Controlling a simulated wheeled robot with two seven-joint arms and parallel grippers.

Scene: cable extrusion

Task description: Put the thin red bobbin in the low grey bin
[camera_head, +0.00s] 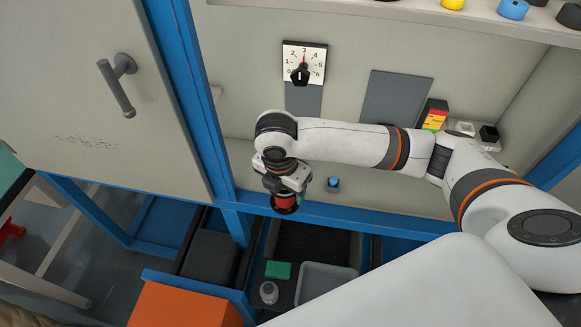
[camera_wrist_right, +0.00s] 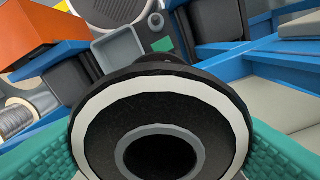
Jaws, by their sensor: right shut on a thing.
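In the head view my right gripper (camera_head: 285,190) comes in from the right and points down over the blue frame's front edge. It is shut on the red bobbin (camera_head: 285,201), which has dark flanges. In the right wrist view the bobbin's black flange (camera_wrist_right: 158,95) with a white ring fills the lower middle, between teal finger pads. The low grey bin (camera_head: 325,281) is below and to the right of the gripper in the head view. A grey bin, likely the same one, shows in the wrist view (camera_wrist_right: 119,50). My left gripper is out of view.
A green block (camera_head: 278,270) and a small grey-white bottle (camera_head: 269,292) stand left of the bin. An orange box (camera_head: 185,305) is at lower left. Blue frame bars (camera_head: 345,217) run between the gripper and the bin. A dial panel (camera_head: 304,63) is at the back.

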